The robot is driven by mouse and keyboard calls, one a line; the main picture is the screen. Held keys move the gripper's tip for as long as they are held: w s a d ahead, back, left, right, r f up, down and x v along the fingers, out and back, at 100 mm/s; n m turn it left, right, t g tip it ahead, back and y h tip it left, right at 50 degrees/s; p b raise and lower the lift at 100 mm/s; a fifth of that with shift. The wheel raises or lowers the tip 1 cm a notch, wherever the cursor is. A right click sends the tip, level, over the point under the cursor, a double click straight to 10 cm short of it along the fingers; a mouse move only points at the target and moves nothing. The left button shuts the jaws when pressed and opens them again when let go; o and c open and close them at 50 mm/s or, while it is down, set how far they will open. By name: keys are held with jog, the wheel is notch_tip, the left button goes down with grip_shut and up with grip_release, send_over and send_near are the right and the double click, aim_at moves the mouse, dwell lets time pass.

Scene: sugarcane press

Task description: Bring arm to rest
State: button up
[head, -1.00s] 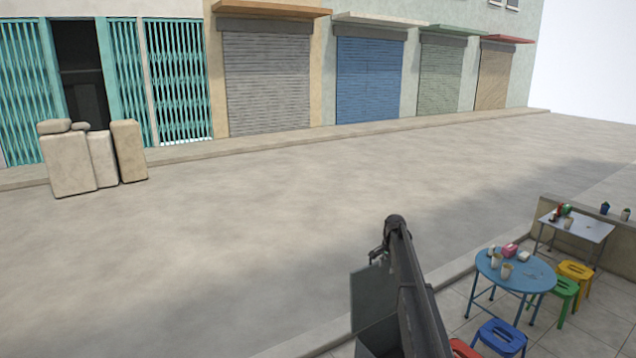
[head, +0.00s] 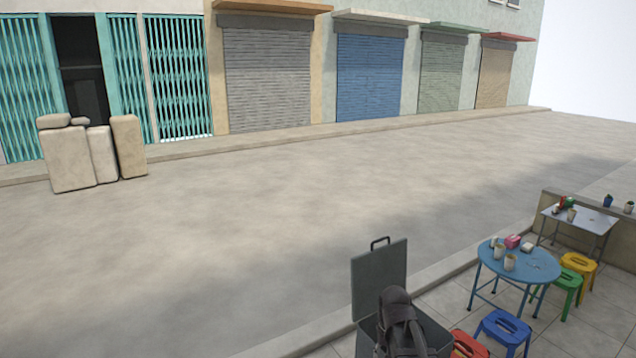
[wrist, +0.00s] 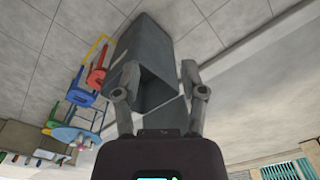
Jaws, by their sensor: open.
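My arm shows at the bottom of the head view, in front of a dark grey bin. Its fingers cannot be made out there. In the wrist view my gripper (wrist: 162,98) is open, with its two fingers apart and nothing between them. The grey bin (head: 434,333) has its lid (head: 379,279) raised, with a handle on top. The bin also shows in the wrist view (wrist: 143,50), beyond the fingers and apart from them as far as I can tell. My arm hides part of the bin's opening.
A red stool (head: 470,344), a blue stool (head: 503,328), a green stool (head: 568,285) and a yellow stool (head: 579,264) stand around a blue round table (head: 520,262) with cups. A metal table (head: 590,217) stands behind. The street (head: 240,240) is clear; sacks (head: 68,160) stand far left.

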jog(key=s+a+f+n+b, duration=0.1)
jog(key=s+n, duration=0.1)
jog(key=s, duration=0.7)
jog(key=shift+s+f, duration=0.2)
jog(key=shift+f, duration=0.15)
